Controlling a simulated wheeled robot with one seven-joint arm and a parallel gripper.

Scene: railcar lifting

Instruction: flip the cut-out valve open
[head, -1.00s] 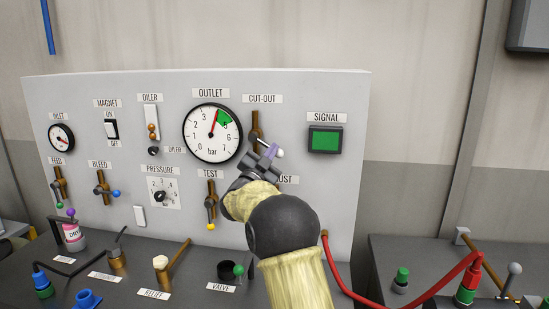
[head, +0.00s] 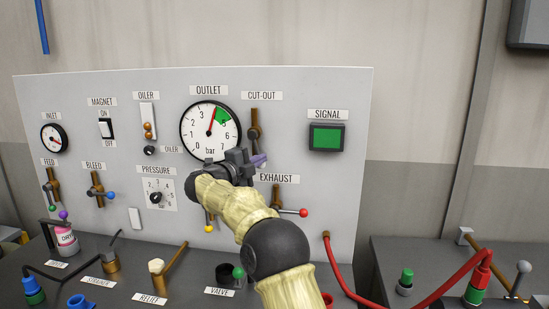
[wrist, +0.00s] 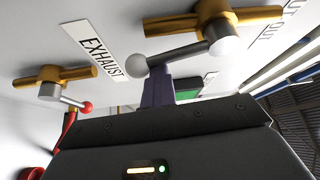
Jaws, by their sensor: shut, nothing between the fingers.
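The cut-out valve (head: 254,124) is a brass pipe with a grey hub, below the CUT-OUT label on the panel. It also shows at the top of the wrist view (wrist: 180,22). There its grey lever (wrist: 178,53) points left toward the EXHAUST label, nearly along the pipe but slightly tilted, and ends in a white ball (wrist: 138,66). My gripper (head: 259,160) is shut and empty, just below the hub. In the wrist view its purple fingers (wrist: 158,92) are right beside the ball end; I cannot tell whether they touch. In the head view my gripper hides the ball.
The exhaust valve (head: 277,196) with its red ball (head: 304,213) sits just below my gripper. The outlet gauge (head: 210,132) is to the left and the green signal lamp (head: 327,136) to the right. A red hose (head: 350,289) runs at the lower right.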

